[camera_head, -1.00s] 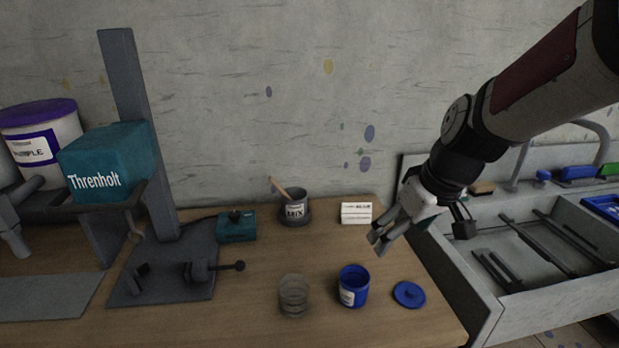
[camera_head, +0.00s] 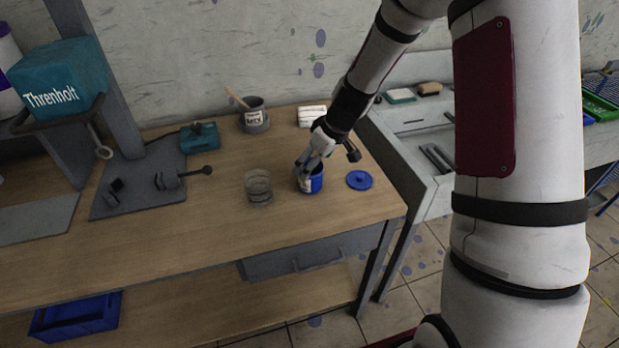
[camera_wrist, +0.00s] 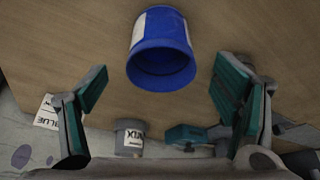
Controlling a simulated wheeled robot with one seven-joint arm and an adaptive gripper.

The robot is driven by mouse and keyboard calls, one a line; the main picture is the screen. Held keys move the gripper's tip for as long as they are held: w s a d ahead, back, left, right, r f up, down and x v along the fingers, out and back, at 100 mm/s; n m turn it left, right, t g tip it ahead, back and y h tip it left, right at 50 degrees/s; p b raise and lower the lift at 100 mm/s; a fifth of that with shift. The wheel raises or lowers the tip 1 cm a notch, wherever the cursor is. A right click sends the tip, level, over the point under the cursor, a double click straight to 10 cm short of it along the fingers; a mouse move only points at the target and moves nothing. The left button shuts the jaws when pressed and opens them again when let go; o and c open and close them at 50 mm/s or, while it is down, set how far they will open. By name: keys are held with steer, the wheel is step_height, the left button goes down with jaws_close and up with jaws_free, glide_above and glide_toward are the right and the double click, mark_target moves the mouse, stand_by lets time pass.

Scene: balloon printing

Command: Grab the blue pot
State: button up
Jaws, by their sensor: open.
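The blue pot (camera_head: 313,183) stands open on the wooden table, with a white label on its side. In the head view my gripper (camera_head: 304,168) is right at the pot's top and partly covers it. In the wrist view the open blue pot (camera_wrist: 161,52) lies beyond and between the tips of my gripper (camera_wrist: 160,95). The fingers are spread wide with teal pads, and nothing is between them. The blue lid (camera_head: 359,180) lies flat on the table to the right of the pot.
A clear ribbed cup (camera_head: 258,188) stands left of the pot. A grey mix pot (camera_head: 254,117) with a stick and a white card block (camera_head: 312,115) are behind. A teal box (camera_head: 199,138) is farther left. The table's front strip (camera_head: 230,235) is clear.

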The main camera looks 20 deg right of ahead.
steer(key=shift+p+x, duration=0.3)
steer(key=shift+x, duration=3.15)
steer(key=shift+w+a+r, duration=0.1)
steer(key=shift+w+a, duration=0.05)
steer(key=c, duration=1.3)
